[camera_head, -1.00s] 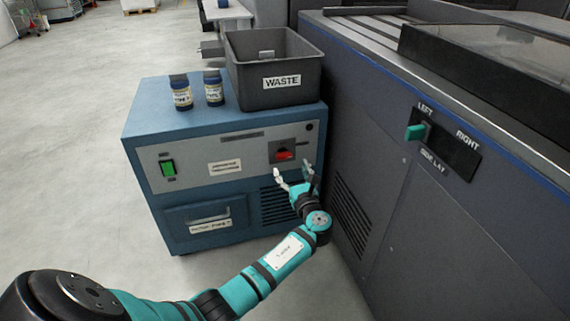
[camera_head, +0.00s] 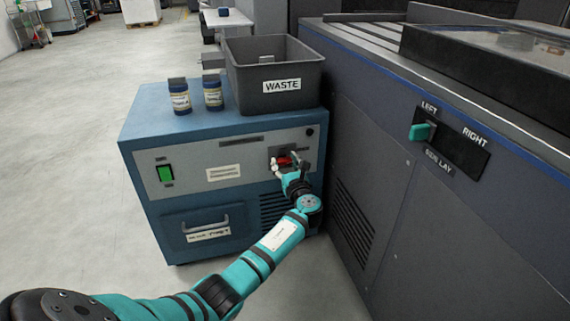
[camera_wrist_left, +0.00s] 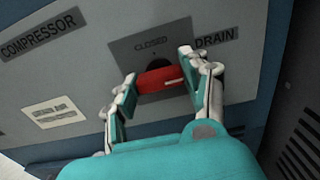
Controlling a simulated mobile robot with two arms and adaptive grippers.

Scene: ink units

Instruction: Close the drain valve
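The drain valve has a red handle (camera_wrist_left: 162,79) on a dark plate (camera_wrist_left: 128,48) on the front of the blue unit. The plate reads "CLOSED" above the handle, and "DRAIN" is printed to its right. The handle lies roughly crosswise in the left wrist view. In the head view the red handle (camera_head: 284,161) shows small, partly behind my gripper. My left gripper (camera_head: 286,168) is at the valve. In the left wrist view its fingers (camera_wrist_left: 160,82) are apart, one at each end of the handle; whether they touch it is unclear. My right gripper is not in view.
A grey WASTE bin (camera_head: 290,98) and two labelled bottles (camera_head: 180,97) (camera_head: 213,93) stand on the blue unit (camera_head: 146,118). A green switch (camera_head: 165,173) is on its front. A large dark machine (camera_head: 375,150) with a green lever (camera_head: 421,131) stands close on the right.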

